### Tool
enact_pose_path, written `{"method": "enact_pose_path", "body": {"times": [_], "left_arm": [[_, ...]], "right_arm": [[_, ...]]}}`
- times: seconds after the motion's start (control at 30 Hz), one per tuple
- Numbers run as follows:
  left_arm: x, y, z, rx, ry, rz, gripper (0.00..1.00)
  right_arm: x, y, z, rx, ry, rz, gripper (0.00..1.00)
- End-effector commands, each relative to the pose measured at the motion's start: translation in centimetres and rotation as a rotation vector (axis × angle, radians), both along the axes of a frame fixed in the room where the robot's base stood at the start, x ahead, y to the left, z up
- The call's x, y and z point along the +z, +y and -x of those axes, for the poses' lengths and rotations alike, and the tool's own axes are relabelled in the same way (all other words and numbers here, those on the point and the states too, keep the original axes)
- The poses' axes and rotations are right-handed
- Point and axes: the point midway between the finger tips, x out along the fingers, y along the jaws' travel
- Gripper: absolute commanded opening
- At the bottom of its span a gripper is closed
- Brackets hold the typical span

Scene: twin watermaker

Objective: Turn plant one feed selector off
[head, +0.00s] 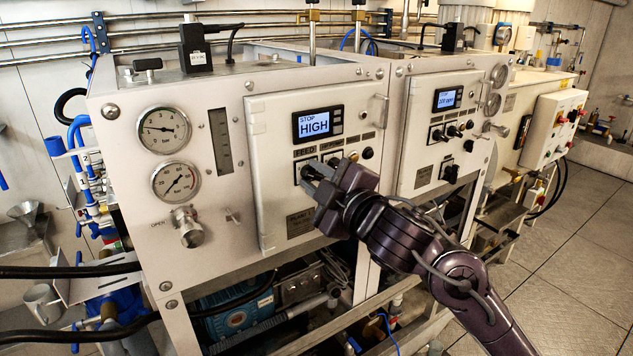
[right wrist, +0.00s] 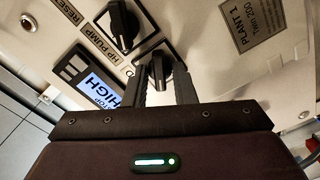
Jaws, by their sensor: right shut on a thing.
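The plant one panel (head: 275,200) is the left white panel, with a lit display (head: 318,124) reading STOP and HIGH. Under the display is a row of controls with a FEED label at its left end. My right gripper (head: 312,178) is at that left end, shut on the black feed selector knob (right wrist: 160,70). In the right wrist view a finger stands on each side of the knob. The gripper hides part of the knob and its label, so its exact setting is hard to read. My left gripper is in neither view.
The HP pump knob (right wrist: 122,24) is close beside the held knob. A plate reading PLANT 1 (right wrist: 250,27) is on the same panel. A second panel (head: 448,125) with its own display is to the right. Two gauges (head: 163,130) are at the left. Open floor (head: 575,260) lies at the right.

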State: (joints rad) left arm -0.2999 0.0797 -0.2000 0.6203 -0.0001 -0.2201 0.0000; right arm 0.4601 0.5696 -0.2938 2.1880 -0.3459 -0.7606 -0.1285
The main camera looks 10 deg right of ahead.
Motion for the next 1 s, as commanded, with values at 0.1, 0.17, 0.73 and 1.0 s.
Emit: {"method": "enact_pose_path", "body": {"times": [0.1, 0.17, 0.73, 1.0], "left_arm": [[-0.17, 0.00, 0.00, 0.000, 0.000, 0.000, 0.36], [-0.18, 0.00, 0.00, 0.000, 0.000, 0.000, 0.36], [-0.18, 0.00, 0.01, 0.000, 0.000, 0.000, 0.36], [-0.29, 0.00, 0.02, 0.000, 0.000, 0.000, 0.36]], "right_arm": [[-0.11, 0.07, 0.01, 0.001, -0.007, 0.024, 0.02], [-0.09, 0.08, 0.02, 0.001, -0.009, 0.030, 0.02], [-0.07, 0.06, 0.01, 0.002, -0.011, 0.034, 0.33], [-0.10, -0.19, 0.46, 0.001, -0.011, 0.033, 0.33]]}}
